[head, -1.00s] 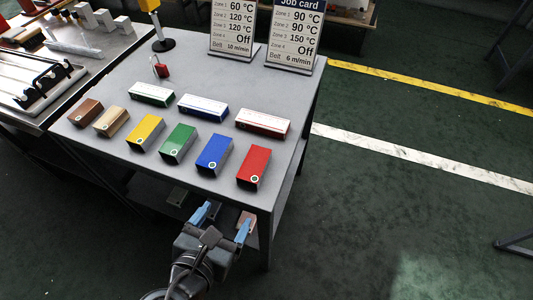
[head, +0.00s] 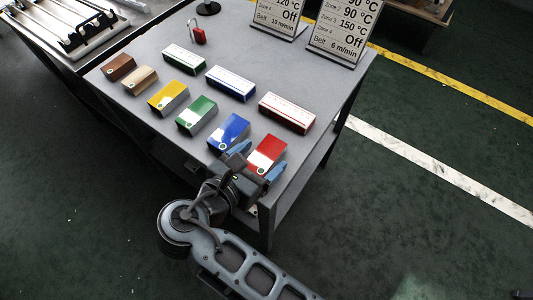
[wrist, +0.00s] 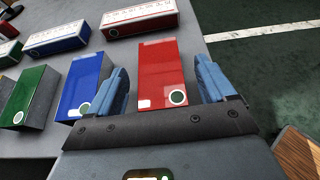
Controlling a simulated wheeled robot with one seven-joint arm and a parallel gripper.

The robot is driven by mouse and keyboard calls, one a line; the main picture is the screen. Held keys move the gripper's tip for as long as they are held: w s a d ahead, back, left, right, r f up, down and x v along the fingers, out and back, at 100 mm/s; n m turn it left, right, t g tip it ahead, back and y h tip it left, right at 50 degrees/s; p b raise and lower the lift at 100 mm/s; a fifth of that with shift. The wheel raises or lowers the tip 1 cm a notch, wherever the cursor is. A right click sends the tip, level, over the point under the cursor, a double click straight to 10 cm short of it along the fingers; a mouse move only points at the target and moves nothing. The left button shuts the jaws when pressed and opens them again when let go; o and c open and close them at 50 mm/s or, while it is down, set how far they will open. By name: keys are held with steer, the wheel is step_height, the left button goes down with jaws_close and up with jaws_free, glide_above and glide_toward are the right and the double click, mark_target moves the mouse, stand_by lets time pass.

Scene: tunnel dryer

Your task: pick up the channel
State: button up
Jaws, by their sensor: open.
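Short blocks stand in a row on the grey table (head: 345,85): brown, tan, yellow (head: 168,97), green (head: 197,116), blue (head: 229,132) and red (head: 267,152). I cannot tell which piece is the channel. My gripper (head: 257,161) is open and empty at the near edge of the table, by the red block. In the wrist view the red block (wrist: 160,65) lies between the two blue fingers, with a gap on each side. The blue block (wrist: 82,85) is just left of the left finger. Whether the fingers are down at block height is unclear.
Behind the row lie three longer white-topped boxes with green (head: 184,62), blue (head: 231,83) and red (head: 287,112) sides. A red padlock (head: 199,36) and two sign cards (head: 341,30) stand farther back. The table's right side is clear.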

steer(key=shift+x, duration=1.3)
steer(key=shift+c, duration=0.4)
steer(key=c, duration=1.1)
